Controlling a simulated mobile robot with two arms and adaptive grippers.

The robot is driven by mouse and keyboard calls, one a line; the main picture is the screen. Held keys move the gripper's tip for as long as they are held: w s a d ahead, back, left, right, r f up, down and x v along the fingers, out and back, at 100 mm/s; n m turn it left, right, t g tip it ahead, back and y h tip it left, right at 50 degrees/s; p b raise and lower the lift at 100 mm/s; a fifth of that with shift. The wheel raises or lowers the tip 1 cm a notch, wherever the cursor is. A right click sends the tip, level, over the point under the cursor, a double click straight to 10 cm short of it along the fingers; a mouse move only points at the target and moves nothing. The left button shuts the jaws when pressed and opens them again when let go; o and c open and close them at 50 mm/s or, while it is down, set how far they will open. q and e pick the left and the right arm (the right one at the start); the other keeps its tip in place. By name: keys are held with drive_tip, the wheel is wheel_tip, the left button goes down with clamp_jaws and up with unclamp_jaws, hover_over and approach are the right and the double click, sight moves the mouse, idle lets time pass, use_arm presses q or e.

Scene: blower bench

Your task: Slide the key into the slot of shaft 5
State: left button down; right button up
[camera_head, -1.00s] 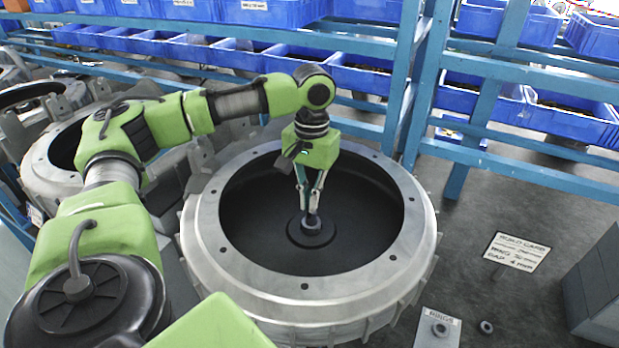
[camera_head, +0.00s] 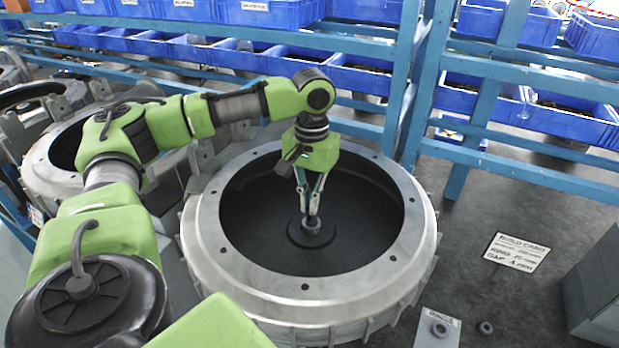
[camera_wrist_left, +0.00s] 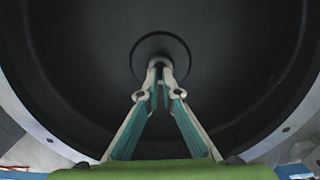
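The shaft (camera_head: 311,226) stands as a short dark grey stub on a round hub (camera_head: 325,238) at the middle of a large ring-shaped housing (camera_head: 207,240). My left gripper (camera_head: 311,212) points down into the housing, with its fingertips close together at the top of the shaft. In the left wrist view, the fingers (camera_wrist_left: 160,72) converge over the shaft, in front of the dark hub (camera_wrist_left: 183,48). The fingertips cover the top of the shaft. I cannot make out the key or the slot, nor tell whether the tips touch the shaft. My right gripper is out of view.
A blue rack (camera_head: 405,95) with bins stands behind the housing. A white rings plate (camera_head: 437,330) and a loose ring (camera_head: 485,327) lie at the front right. Another housing (camera_head: 45,165) is at the left. The housing's rim surrounds my gripper.

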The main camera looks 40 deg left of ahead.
use_arm(q)
drive_tip(key=shift+f, duration=0.15)
drive_tip(key=c, duration=2.2)
unclamp_jaws()
drive_tip(key=r, duration=1.2)
drive_tip(key=shift+w+a, duration=0.1)
drive_tip(key=shift+w, duration=0.2)
